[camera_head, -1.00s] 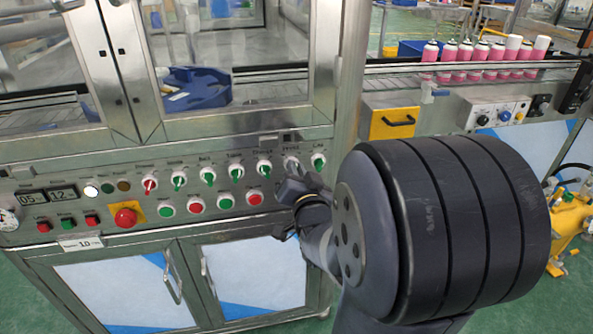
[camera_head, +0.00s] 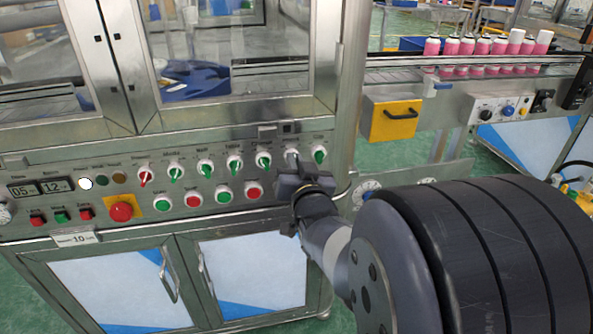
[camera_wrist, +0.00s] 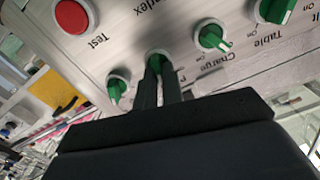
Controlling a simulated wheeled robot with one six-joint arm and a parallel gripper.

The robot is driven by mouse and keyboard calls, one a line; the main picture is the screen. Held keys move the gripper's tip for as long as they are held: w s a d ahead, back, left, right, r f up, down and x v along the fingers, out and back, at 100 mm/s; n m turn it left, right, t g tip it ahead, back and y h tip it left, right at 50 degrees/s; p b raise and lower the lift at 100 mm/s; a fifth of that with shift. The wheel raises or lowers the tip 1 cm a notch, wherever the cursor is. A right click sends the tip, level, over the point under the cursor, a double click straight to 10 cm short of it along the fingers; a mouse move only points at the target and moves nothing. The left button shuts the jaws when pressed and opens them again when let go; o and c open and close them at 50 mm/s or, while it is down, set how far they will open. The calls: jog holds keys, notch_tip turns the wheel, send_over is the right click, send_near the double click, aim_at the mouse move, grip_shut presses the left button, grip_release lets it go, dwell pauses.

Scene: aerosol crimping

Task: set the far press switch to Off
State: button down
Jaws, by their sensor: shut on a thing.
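A row of selector switches runs along the steel panel in the head view. My gripper (camera_head: 293,164) reaches up to the second switch from the right end (camera_head: 291,153). In the wrist view, the two dark fingers (camera_wrist: 160,72) are shut on the green knob of this switch (camera_wrist: 157,54). The fingers hide most of the knob, so its pointing direction cannot be told. Beside it are the Charge switch (camera_wrist: 212,38) and the green end switch (camera_wrist: 117,89).
A lower row of red and green buttons (camera_head: 224,194) lies close to the gripper's left. A red emergency button (camera_head: 121,211) is farther left. Cabinet doors (camera_head: 252,270) are below.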

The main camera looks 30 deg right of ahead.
jog(key=shift+a+f+n+b, duration=0.1)
jog(key=shift+a+n+b, duration=0.05)
jog(key=shift+n+b, duration=1.85)
jog(key=shift+a+n+b, duration=0.1)
jog(key=shift+n+b, duration=1.65)
jog(key=shift+n, duration=0.45)
jog(key=c, duration=1.5)
grip_release()
jog(key=shift+w, duration=0.1)
jog(key=shift+c, duration=0.2)
